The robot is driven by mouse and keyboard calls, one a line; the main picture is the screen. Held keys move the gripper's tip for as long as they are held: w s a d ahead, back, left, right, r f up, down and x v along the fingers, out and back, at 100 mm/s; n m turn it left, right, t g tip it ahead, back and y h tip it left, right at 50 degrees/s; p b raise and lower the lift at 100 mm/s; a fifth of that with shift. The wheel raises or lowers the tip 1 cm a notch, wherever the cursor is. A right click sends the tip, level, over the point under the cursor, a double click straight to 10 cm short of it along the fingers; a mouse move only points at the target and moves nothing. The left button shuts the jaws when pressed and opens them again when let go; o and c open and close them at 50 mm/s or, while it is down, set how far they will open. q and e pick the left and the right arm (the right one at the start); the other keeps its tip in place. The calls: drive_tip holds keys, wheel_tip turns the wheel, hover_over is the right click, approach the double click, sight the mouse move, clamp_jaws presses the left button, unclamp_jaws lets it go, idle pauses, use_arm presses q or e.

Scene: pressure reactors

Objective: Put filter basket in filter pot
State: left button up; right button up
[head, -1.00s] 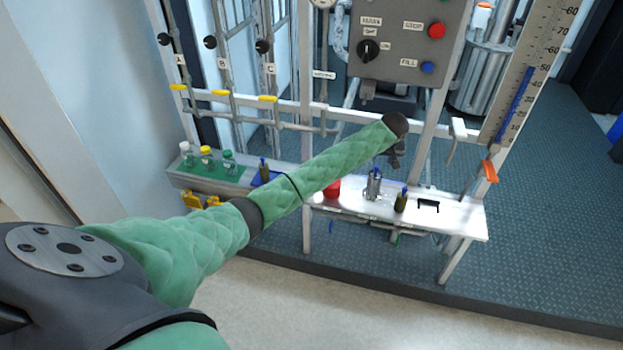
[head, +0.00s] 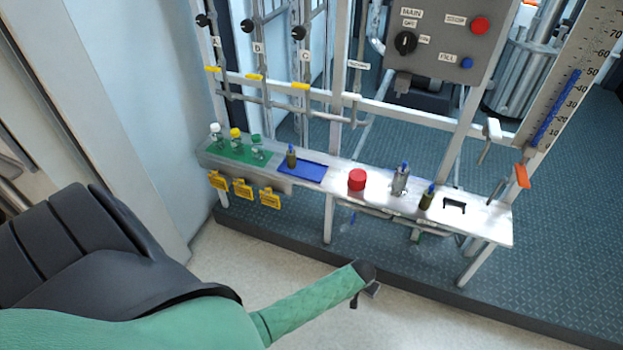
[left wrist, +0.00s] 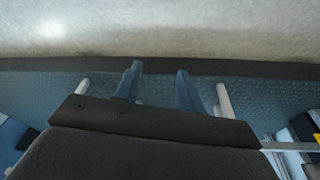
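A small olive cylinder with a blue top, which looks like a filter basket (head: 291,157), stands upright on the blue mat. A similar olive cylinder (head: 427,199) stands on the white bench, right of a grey metal vessel that looks like the filter pot (head: 400,182). A blue tip shows at the vessel's top; I cannot tell whether it sits inside. A red round cap (head: 357,179) lies left of the vessel. My left gripper (head: 372,291) is below and in front of the bench, away from these things. Its fingers (left wrist: 157,82) are apart and empty. My right gripper is out of view.
The blue mat (head: 314,172) and a green mat (head: 228,148) with several capped bottles lie on the bench's left part. Yellow tags (head: 243,189) hang in front. A black bracket (head: 455,205) stands at right. A control panel (head: 440,38) and pipes rise behind.

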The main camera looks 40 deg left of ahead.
use_arm(q)
drive_tip(key=s+f, duration=0.4)
drive_tip(key=s, duration=0.6)
drive_tip(key=s+f+m, duration=0.1)
drive_tip(key=s+f, duration=0.3)
drive_tip(key=s, duration=0.6)
drive_tip(key=s+f+m+g, duration=0.1)
drive_tip(key=s+f, duration=0.2)
drive_tip(key=s, duration=0.7)
drive_tip(key=shift+f, duration=0.4)
